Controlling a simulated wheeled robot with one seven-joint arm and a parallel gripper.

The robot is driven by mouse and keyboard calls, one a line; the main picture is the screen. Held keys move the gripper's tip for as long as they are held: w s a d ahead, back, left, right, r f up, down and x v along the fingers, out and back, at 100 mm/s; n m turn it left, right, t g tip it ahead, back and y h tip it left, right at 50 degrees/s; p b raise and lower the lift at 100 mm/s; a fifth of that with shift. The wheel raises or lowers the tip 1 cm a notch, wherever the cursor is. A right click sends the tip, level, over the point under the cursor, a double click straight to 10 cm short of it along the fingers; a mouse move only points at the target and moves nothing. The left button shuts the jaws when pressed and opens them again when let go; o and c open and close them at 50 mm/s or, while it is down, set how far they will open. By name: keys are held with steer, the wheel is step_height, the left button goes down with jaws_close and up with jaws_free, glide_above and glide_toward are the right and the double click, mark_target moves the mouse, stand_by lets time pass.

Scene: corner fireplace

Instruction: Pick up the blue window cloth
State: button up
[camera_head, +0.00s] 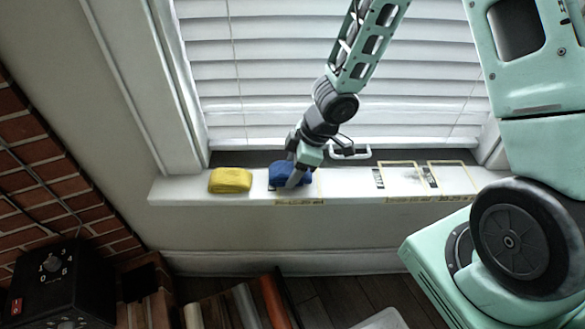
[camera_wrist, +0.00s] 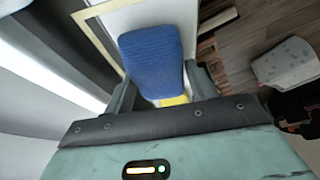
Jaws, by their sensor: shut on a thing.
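The blue window cloth (camera_head: 281,171) is a folded blue pad at the window sill, right of a yellow cloth. My gripper (camera_head: 297,176) reaches down to it from above and is shut on it. In the wrist view the blue cloth (camera_wrist: 152,62) lies between my two fingers (camera_wrist: 160,92), with its textured face showing. I cannot tell whether the cloth touches the sill or is just clear of it.
The yellow cloth (camera_head: 230,180) lies close by on the white sill (camera_head: 345,187). Yellow-outlined marked areas (camera_head: 400,178) lie to the right. A white handle (camera_head: 350,153) stands behind. Blinds (camera_head: 260,80) rise at the back. A black box (camera_head: 48,285) is at lower left.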

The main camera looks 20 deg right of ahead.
step_height(320, 180, up, 9)
steer(key=p, duration=0.7)
steer(key=shift+f, duration=0.2)
